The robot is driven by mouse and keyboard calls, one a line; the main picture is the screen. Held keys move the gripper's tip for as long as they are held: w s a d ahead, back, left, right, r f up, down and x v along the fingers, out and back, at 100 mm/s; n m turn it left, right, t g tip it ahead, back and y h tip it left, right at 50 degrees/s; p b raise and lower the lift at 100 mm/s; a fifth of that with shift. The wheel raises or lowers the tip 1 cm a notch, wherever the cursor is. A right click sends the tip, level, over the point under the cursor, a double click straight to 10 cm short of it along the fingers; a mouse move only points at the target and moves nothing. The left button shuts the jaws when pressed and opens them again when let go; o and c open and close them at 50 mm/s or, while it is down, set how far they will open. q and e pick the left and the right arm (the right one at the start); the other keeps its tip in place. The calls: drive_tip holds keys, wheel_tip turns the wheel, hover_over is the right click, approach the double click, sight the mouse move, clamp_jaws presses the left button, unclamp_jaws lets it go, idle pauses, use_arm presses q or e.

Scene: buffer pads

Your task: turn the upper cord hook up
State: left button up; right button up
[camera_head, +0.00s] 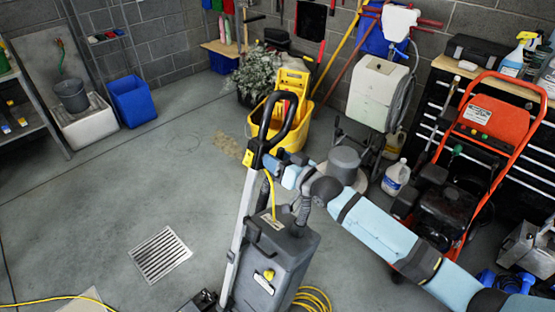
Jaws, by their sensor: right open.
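An upright grey floor machine (270,265) stands in the lower middle, with a pale metal stem (241,225) and a black loop handle (293,108). A small yellow part (249,157) sits on the stem just below the loop; I cannot tell for sure whether it is the upper cord hook or which way it points. My right gripper (273,165), its arm coming from the lower right, is open beside the stem at that height, close to the yellow part. Whether it touches is too small to tell. My left gripper is not in view.
Yellow cord (272,198) hangs below my right gripper, and more cord lies coiled on the floor (312,298). Behind stand a yellow mop bucket (283,126), a white jug (396,177) and an orange-framed machine (495,120).

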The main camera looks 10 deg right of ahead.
drive_tip(key=shift+s+d+f, duration=0.15)
drive_tip(key=shift+s+d, duration=0.15)
drive_tip(key=shift+s, duration=0.1)
drive_tip(key=b+v, duration=0.1)
drive_tip(key=v, duration=1.2)
drive_tip(key=shift+b, duration=0.35)
